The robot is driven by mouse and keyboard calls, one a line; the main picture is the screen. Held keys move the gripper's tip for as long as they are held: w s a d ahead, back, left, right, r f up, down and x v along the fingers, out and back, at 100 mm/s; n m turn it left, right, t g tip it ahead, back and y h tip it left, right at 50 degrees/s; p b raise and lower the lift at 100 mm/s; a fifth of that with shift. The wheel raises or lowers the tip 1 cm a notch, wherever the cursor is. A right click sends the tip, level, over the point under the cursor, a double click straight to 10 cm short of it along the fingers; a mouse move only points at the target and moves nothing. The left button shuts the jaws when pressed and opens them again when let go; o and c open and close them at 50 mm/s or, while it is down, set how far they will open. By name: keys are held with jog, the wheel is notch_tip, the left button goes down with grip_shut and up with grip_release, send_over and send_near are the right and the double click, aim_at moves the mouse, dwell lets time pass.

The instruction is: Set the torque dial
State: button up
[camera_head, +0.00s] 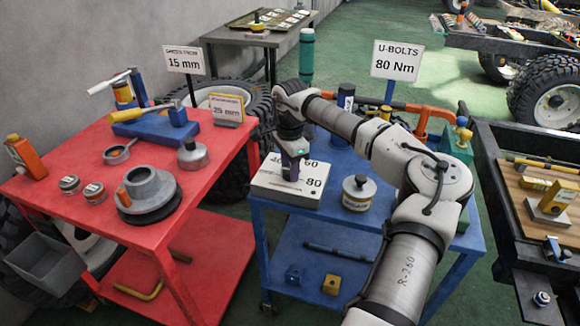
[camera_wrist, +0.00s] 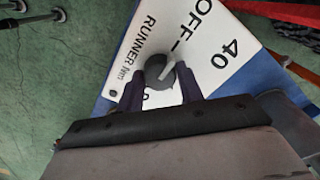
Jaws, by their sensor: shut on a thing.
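The torque dial is a round grey knob (camera_wrist: 158,76) on top of a white box (camera_head: 273,189), which stands at the left end of the blue cart. In the wrist view the box face (camera_wrist: 198,22) reads "OFF", "40" and "RUNNER Nm"; another marking is partly hidden by my left finger. My gripper (camera_head: 291,172) points down at the box, its two dark fingers shut on the knob's sides. A light bar on the knob slants up and right in the wrist view. In the head view "80" shows right of the gripper, which hides the knob.
A sign (camera_head: 397,60) reads "U-BOLTS 80 Nm"; another sign (camera_head: 184,60) reads "15 mm". A round tin (camera_head: 358,192) stands right of the box. A red cart (camera_head: 75,215) with tools is at left, a dark workbench (camera_head: 500,220) at right.

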aim_at(289, 170)
jog(key=shift+r, duration=0.1)
dwell(0.3)
jog(key=o, duration=1)
notch_tip(289, 170, up, 14)
jog(key=shift+f+b, duration=0.15)
jog(key=shift+b, duration=0.6)
jog(key=shift+a, duration=0.1)
